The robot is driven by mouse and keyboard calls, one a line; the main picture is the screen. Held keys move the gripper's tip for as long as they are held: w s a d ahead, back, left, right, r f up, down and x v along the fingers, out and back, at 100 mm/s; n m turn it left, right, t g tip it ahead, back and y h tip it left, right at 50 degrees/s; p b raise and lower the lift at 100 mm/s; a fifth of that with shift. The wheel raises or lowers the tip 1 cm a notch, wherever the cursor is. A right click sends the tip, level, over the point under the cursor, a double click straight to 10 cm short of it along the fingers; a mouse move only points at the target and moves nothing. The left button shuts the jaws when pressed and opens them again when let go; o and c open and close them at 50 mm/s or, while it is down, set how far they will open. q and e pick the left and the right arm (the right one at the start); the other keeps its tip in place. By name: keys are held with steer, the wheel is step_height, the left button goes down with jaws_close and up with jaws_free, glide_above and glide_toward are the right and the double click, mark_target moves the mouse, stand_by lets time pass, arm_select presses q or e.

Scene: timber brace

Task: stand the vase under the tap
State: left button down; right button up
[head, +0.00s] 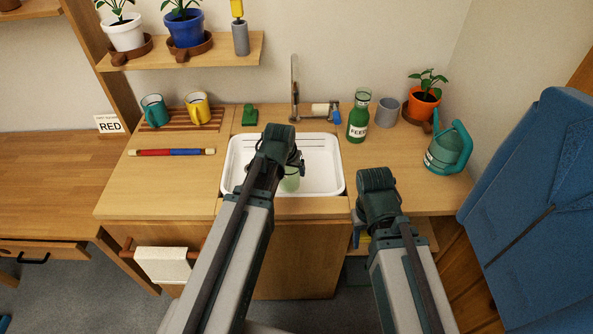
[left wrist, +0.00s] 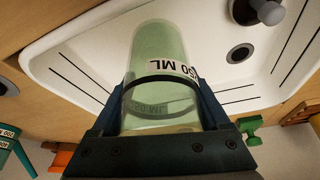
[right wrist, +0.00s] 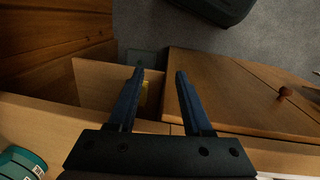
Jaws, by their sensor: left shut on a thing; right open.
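The vase is a pale green, see-through cylinder with a white volume label (left wrist: 172,66). In the head view the vase (head: 289,183) shows partly behind my left arm, over the white sink (head: 328,185). My left gripper (left wrist: 162,88) is shut around its side. I cannot tell whether its base touches the sink floor. The tap (head: 294,88) rises behind the sink's back edge, and the vase is nearer to me than the tap.
A green bottle (head: 358,122), a grey cup (head: 386,112), a potted plant (head: 424,100) and a teal watering can (head: 448,148) stand right of the sink. A teal mug (head: 154,111), a yellow mug (head: 198,108) and a striped rod (head: 172,152) are left of it.

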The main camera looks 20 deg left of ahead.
mark_target(290, 176)
arm_select(q)
step_height(290, 176, down, 4)
steer(key=shift+r+b, duration=0.25)
steer(key=shift+b, duration=0.95)
steer(key=shift+w+r, duration=0.15)
steer(key=shift+w, duration=2.1)
steer(key=w, duration=0.4)
steer(key=shift+a, duration=0.1)
steer(key=shift+s+f+b, duration=0.2)
steer(key=shift+f+b, duration=0.35)
steer(key=shift+f, duration=0.2)
steer(key=shift+r, duration=0.1)
arm_select(e)
step_height(290, 176, down, 4)
steer(key=shift+f, duration=0.25)
